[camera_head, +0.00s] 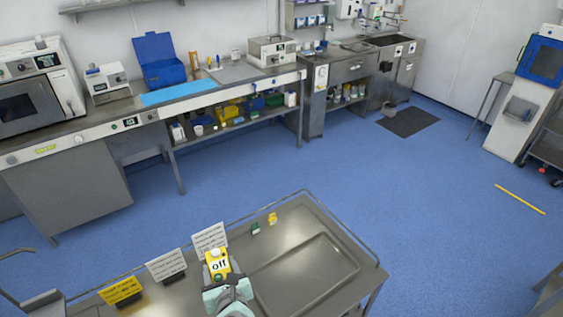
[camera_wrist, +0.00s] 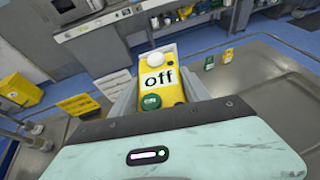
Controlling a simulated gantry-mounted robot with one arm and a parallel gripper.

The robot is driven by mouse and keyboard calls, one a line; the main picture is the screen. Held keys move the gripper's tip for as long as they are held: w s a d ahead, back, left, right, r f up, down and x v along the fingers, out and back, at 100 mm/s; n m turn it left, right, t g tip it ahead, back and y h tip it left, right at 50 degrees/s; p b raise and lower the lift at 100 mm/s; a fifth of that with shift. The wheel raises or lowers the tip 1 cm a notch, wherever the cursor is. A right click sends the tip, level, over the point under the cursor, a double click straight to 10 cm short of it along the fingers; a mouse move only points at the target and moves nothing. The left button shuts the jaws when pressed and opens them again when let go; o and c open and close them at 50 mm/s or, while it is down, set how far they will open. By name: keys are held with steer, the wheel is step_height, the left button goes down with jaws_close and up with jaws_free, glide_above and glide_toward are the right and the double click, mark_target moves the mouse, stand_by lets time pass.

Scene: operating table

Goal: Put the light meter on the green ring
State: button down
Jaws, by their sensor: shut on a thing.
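I cannot make out a separate green ring in either view.
White sign cards (camera_head: 209,239) and a yellow card (camera_head: 121,291) stand left of the gripper. A small green item (camera_head: 255,228) and a small yellow item (camera_head: 272,218) stand behind it. A shallow tray (camera_head: 335,242) lies to the right. A rail edges the table.

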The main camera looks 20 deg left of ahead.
steer(key=w+d+m+t+h, duration=0.1)
steer(key=w+d+m+h, duration=0.15)
steer(key=d, duration=0.75)
steer(key=w+d+m+t+h, duration=0.1)
steer(key=w+d+m+h, duration=0.15)
steer(key=d, duration=0.75)
steer(key=w+d+m+t+h, duration=0.1)
steer(key=d+m+h, duration=0.25)
steer(key=d, duration=0.55)
steer(key=s+r+p, duration=1)
steer(key=p, duration=0.5)
steer(key=shift+d+r+n, duration=0.15)
steer(key=shift+n, duration=0.2)
